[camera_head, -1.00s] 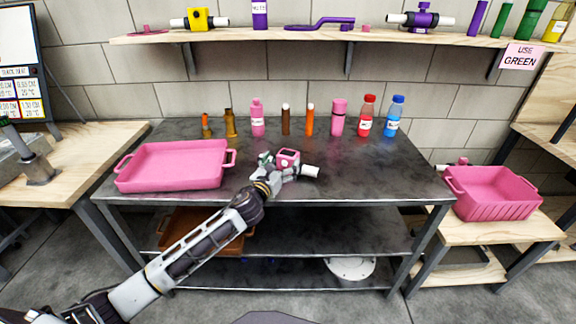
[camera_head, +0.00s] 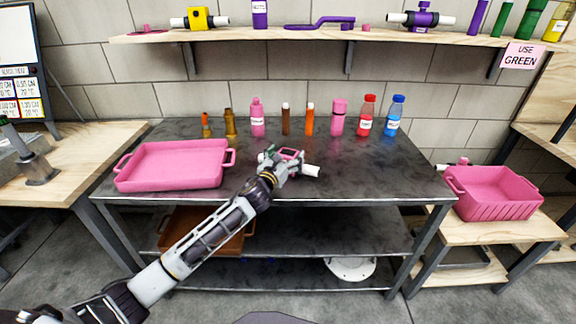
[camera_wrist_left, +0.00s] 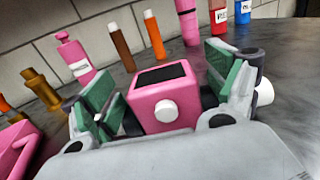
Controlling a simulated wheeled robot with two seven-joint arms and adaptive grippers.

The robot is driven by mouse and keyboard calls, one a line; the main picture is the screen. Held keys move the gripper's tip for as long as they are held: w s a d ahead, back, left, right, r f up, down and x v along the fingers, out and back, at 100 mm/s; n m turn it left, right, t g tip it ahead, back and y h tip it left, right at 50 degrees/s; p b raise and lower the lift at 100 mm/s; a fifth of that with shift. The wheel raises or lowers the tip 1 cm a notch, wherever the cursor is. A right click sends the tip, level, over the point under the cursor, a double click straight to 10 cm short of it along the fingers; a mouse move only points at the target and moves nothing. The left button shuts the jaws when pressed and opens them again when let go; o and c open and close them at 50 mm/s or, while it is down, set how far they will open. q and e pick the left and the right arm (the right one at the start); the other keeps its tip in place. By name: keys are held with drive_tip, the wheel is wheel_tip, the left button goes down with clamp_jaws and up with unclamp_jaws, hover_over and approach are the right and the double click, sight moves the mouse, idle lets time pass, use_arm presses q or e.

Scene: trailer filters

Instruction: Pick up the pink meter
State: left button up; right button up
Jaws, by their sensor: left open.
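The pink meter (camera_wrist_left: 164,97) has a dark screen on top, a white round knob on its near face and a white pipe end on the right. It lies on the dark metal table (camera_head: 370,180), and its screen and pipe also show in the head view (camera_head: 309,170). My left gripper (camera_head: 282,163) is over it, covering part of it. In the left wrist view the green-padded fingers of this gripper (camera_wrist_left: 165,88) are spread, one on each side of the pink body. Any contact is unclear. My right gripper is not in view.
A pink tray (camera_head: 172,183) stands left of the meter. Several bottles and tubes stand behind it, including a pink bottle (camera_head: 257,120) and a red bottle (camera_head: 366,118). Another pink crate (camera_head: 492,205) is on the right bench. The table's front right is clear.

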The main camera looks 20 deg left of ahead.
use_arm(q)
drive_tip(key=shift+w, duration=0.35)
drive_tip(key=shift+w+d, duration=0.1)
drive_tip(key=shift+w, duration=0.05)
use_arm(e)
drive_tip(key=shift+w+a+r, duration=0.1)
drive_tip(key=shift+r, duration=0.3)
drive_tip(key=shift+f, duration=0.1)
use_arm(q)
drive_tip(key=c, duration=1.4)
drive_tip(key=shift+r, duration=0.1)
